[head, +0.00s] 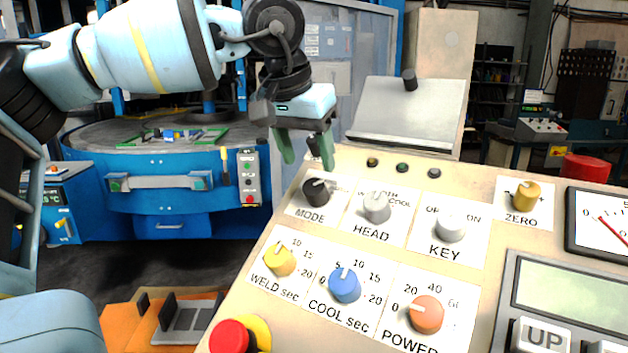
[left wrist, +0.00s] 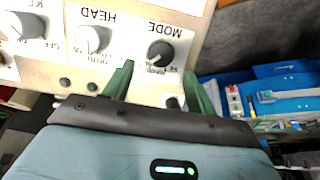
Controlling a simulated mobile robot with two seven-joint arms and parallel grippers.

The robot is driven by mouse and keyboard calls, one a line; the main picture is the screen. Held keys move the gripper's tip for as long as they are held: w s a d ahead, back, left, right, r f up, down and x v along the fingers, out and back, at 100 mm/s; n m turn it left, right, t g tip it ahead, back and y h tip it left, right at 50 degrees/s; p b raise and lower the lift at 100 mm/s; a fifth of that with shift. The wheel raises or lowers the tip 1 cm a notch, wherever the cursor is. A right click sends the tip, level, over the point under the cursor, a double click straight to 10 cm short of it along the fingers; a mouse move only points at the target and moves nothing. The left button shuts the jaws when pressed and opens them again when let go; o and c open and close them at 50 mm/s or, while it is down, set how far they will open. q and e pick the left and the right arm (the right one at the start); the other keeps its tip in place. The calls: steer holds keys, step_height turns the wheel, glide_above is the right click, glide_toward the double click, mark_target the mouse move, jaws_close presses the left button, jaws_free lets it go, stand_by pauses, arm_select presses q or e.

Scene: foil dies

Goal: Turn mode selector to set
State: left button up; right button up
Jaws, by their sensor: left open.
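The mode selector (head: 316,191) is a black round knob with a pale pointer line, above the label MODE on the sloping cream panel (head: 260,318). In the left wrist view the mode selector (left wrist: 160,53) shows ahead of my fingers, between their lines. My left gripper (head: 306,160) is open and empty, just above and behind the knob in the head view. Its green fingers (left wrist: 158,85) do not touch the knob. The small text around the knob is partly hidden and too blurred to read. My right gripper is not in view.
To the right of the selector are a HEAD knob (head: 377,207), a KEY knob (head: 451,228) and a yellow ZERO knob (head: 526,195). Below are yellow (head: 280,260), blue (head: 345,285) and orange (head: 426,314) dials. A red button (head: 229,336) sits at the front left. A blue machine (head: 180,215) stands behind.

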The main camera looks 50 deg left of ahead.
mark_target(314, 183)
arm_select(q)
steer(key=x, duration=0.5)
steer(key=shift+w+a+f, duration=0.15)
steer(key=shift+w+f, duration=0.1)
steer(key=shift+f, duration=0.3)
steer(key=c, duration=1)
